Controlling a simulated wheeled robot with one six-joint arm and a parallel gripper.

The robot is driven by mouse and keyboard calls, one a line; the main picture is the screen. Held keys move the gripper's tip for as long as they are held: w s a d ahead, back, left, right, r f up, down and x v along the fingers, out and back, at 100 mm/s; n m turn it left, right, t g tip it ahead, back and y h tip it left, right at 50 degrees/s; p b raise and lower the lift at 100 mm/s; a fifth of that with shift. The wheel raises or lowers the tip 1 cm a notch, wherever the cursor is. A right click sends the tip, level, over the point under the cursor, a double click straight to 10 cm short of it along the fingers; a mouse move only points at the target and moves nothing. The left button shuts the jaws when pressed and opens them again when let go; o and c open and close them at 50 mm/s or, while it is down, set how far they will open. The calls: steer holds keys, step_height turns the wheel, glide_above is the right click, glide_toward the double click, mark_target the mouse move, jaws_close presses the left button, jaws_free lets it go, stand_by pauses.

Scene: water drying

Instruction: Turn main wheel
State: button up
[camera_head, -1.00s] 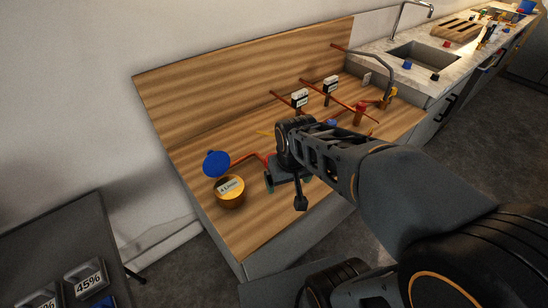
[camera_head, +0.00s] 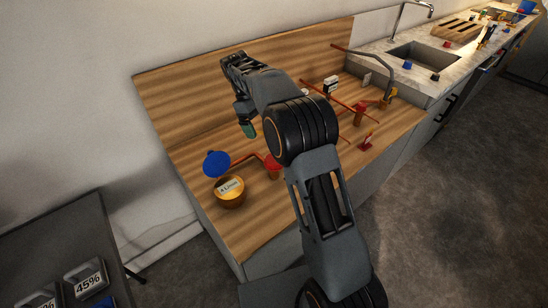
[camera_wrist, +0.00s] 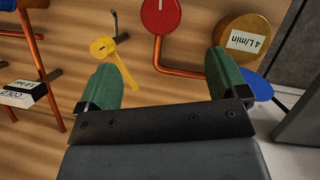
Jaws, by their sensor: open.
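A round red wheel (camera_wrist: 160,14) sits on a copper pipe at the top middle of the wrist view. It also shows in the head view (camera_head: 272,164), beside the gauge. A yellow wheel-like part with a flat handle (camera_wrist: 103,48) lies to its left. I cannot tell which one is the main wheel. My gripper (camera_wrist: 166,68) has green fingertips spread wide, with nothing between them. In the head view, my gripper (camera_head: 248,129) points down above the wooden board, behind and left of the red wheel and apart from it.
A brass gauge marked 4 L/min (camera_wrist: 250,41) with a blue lid (camera_head: 216,164) stands at the board's left. Copper pipes (camera_head: 348,99) and red valves (camera_head: 359,114) occupy the right. The wooden back panel (camera_head: 190,92) rises behind my gripper. A sink (camera_head: 422,55) lies beyond.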

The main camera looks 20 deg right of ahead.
steer(key=x, duration=1.3)
steer(key=shift+f, duration=0.2)
steer(key=c, duration=0.9)
